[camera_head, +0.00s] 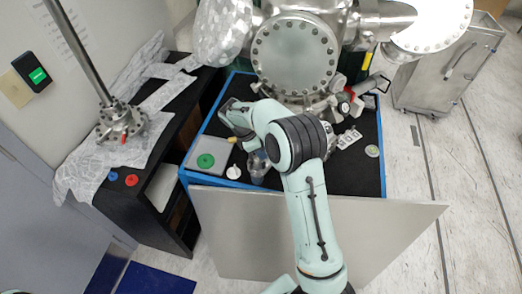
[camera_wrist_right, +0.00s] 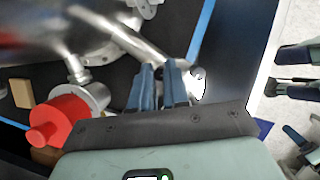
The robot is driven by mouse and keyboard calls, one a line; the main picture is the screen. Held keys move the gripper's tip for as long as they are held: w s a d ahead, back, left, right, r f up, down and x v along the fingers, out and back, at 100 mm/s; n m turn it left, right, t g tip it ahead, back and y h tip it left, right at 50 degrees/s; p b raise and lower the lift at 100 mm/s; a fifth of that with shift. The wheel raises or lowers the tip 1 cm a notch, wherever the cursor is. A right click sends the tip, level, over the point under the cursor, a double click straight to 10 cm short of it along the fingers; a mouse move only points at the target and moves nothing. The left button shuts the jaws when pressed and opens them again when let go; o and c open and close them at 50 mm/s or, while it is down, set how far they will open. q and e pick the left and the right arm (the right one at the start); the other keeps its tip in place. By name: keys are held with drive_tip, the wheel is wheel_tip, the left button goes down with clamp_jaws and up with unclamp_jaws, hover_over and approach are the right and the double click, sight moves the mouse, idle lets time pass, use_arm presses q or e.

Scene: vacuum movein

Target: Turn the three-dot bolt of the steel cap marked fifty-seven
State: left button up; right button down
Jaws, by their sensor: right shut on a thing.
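A large round steel cap (camera_head: 295,55) with bolts around its rim faces the head camera on the steel chamber. I cannot read a fifty-seven or find three dots on any bolt. My right gripper (camera_wrist_right: 159,72) points toward bare steel pipework in the wrist view. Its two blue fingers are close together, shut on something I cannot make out. In the head view my right arm bends left over the table and its fingertips are hidden. Dark blue finger-like parts at the right edge of the wrist view may be my left gripper; its state is unclear.
The black table (camera_head: 355,170) has a blue edge. A grey tray (camera_head: 220,145) holds a green disc (camera_head: 206,161). A steel cart (camera_head: 450,75) stands at right. In the wrist view a red knob (camera_wrist_right: 65,120) sits beside a steel fitting (camera_wrist_right: 94,96).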

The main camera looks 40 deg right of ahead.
drive_tip(key=c, duration=1.1)
unclamp_jaws()
drive_tip(key=v, duration=1.2)
drive_tip(key=shift+w, duration=0.1)
